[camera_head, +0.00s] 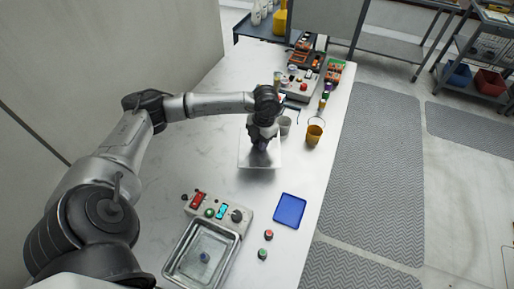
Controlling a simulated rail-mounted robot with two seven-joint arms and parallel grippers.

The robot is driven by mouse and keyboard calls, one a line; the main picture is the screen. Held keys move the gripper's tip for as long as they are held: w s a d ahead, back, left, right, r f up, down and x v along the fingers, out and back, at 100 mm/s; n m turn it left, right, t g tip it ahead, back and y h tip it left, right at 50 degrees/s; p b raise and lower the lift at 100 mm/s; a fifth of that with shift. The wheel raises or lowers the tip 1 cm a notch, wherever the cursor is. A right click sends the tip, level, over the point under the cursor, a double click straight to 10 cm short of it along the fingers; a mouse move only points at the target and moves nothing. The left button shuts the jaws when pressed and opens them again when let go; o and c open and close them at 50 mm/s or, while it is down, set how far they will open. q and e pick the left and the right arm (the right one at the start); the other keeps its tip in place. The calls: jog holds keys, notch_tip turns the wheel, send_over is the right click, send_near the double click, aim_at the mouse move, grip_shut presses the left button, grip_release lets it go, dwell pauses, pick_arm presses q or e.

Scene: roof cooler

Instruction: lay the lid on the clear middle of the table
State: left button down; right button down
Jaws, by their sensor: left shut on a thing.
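The lid (258,162) is a pale, square, flat plate in the middle of the table (185,150). My left gripper (262,142) points down over the plate and is shut on it near its centre, where a small dark purple-blue part shows. The gripper covers much of the plate's far half. I cannot tell whether the plate touches the table or hangs just above it. My right gripper is not in view.
Near the front are a metal-rimmed tray (170,268), a control box (221,210), a blue square (290,209) and two small round pieces (268,235). Devices (305,80) crowd the far end.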

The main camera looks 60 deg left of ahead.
aim_at(257, 148)
pick_arm(q)
jog(key=shift+s+a+f, duration=0.15)
jog(key=shift+a+f, duration=0.25)
jog(key=shift+a, duration=0.3)
jog(key=shift+f, duration=2)
jog(key=shift+f+b, duration=0.1)
jog(key=shift+b, duration=0.25)
jog(key=c, duration=0.9)
grip_release()
jog(key=r, duration=0.4)
jog(key=w+r+p, duration=0.1)
jog(key=r, duration=0.7)
jog(key=shift+w+a, duration=0.2)
jog(key=shift+w, duration=0.2)
